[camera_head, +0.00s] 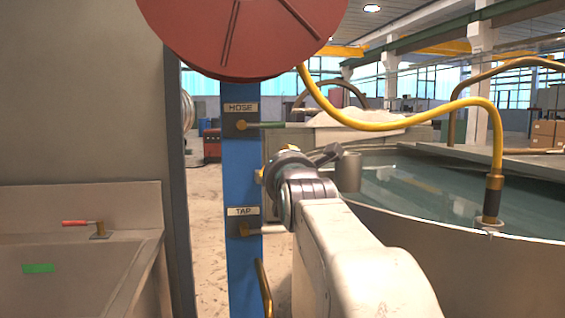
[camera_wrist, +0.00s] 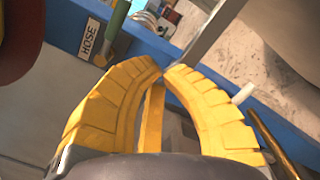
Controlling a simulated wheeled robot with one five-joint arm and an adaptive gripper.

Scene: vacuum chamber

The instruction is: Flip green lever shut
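The green lever (camera_head: 265,124) is on the blue post under the HOSE label (camera_head: 241,107), sticking out to the right, roughly level. In the wrist view the green lever (camera_wrist: 117,20) is at the top, beside the HOSE label (camera_wrist: 89,38), with its brass pivot below it. My gripper (camera_wrist: 162,72) has its yellow fingertips together with nothing seen between them. In the wrist view the tips are below and right of the lever, apart from it. In the head view my gripper is mostly hidden behind my wrist, below the lever.
The blue post (camera_head: 241,180) also carries a pale lever (camera_head: 265,231) under the TAP label. A red hose reel (camera_head: 240,35) hangs above. A yellow hose (camera_head: 400,118) runs to the water tank (camera_head: 520,250) at right. A sink (camera_head: 70,275) with a red-handled tap stands left.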

